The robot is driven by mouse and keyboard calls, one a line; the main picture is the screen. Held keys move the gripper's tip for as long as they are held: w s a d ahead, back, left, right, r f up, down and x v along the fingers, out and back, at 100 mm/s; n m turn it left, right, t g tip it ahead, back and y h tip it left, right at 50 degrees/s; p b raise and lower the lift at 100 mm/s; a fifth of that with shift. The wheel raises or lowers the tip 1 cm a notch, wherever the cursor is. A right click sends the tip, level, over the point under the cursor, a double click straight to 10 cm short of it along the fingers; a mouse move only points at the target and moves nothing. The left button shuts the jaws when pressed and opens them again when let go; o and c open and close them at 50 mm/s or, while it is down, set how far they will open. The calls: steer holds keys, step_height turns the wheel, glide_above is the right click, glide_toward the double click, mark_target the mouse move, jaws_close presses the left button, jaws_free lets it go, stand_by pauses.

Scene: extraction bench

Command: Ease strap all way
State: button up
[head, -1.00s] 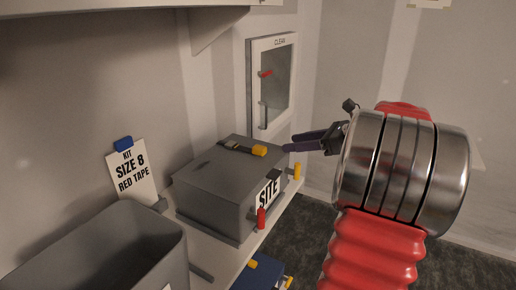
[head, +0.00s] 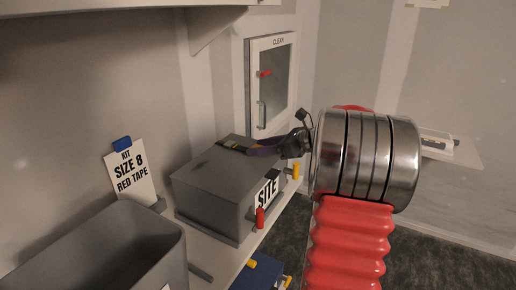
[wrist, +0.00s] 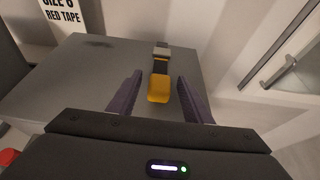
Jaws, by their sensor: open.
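The strap (wrist: 160,67) is a short dark band on the lid of the grey SITE box (head: 215,170). It has a pale buckle piece (wrist: 161,51) at its far end and a yellow tab (wrist: 159,90) at its near end. My gripper (wrist: 159,77) is open, with one purple finger on each side of the yellow tab and a gap showing on both sides. In the head view my gripper (head: 262,150) is over the lid's right edge and hides the yellow tab. Only the strap's far end (head: 229,146) shows there.
An open grey bin (head: 100,245) stands at front left, by a SIZE 8 RED TAPE card (head: 131,172). Red (head: 260,217) and yellow (head: 296,171) handles stick out along the shelf edge. A CLEAN cabinet (head: 271,85) is behind. A side shelf (head: 465,155) is at right.

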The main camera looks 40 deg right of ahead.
steer(key=shift+w+a+f, duration=0.2)
steer(key=shift+w+f, duration=0.05)
steer(key=shift+w, duration=0.3)
steer(key=shift+c, duration=0.4)
jaws_close()
